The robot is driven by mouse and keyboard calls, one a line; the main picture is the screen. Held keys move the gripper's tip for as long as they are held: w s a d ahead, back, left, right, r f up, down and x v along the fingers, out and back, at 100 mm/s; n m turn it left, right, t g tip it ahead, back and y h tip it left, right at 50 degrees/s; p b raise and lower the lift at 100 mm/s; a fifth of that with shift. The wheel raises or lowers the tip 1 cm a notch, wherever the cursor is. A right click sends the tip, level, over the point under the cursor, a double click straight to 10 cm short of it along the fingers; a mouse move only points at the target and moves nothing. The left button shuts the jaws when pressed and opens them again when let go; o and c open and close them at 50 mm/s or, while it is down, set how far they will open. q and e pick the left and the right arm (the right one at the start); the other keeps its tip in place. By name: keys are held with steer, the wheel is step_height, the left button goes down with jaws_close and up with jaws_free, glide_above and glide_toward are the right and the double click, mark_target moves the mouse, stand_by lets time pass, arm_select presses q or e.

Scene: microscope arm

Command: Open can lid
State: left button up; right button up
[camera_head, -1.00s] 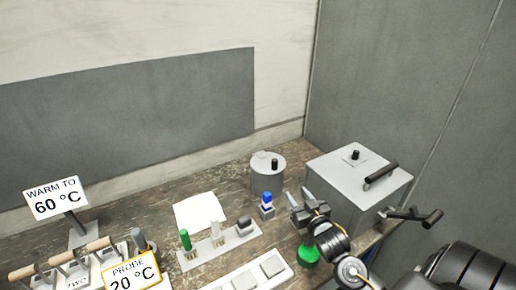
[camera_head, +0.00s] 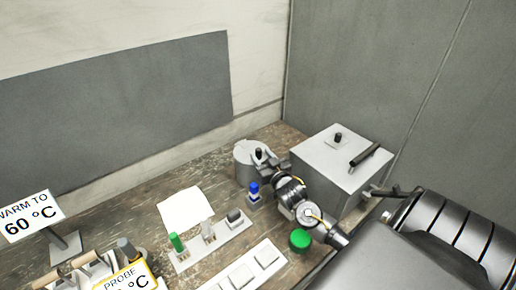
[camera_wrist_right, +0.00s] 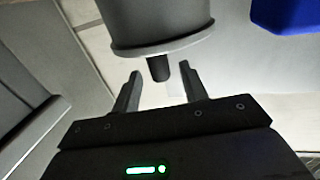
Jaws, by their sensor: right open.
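My right gripper (camera_head: 264,160) is at the can's lid, reaching in from the right. In the right wrist view, the lid's rim (camera_wrist_right: 165,47) and the knob (camera_wrist_right: 158,69) show at the top. The two fingers of the open right gripper (camera_wrist_right: 156,84) stand apart, one on either side of the knob's line, with gaps left and right. The lid sits on the can. My left gripper is out of view.
A large grey box (camera_head: 335,165) with a knob and a black handle stands right of the can. A blue-capped vial (camera_head: 253,190) is just in front of the can. A green round object (camera_head: 300,239) lies nearer. White paper (camera_head: 186,207) and a rack are to the left.

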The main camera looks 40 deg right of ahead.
mark_target(260, 154)
steer(key=shift+p+x, duration=0.35)
steer(key=shift+x, duration=1.25)
steer(key=shift+r, duration=0.1)
jaws_close()
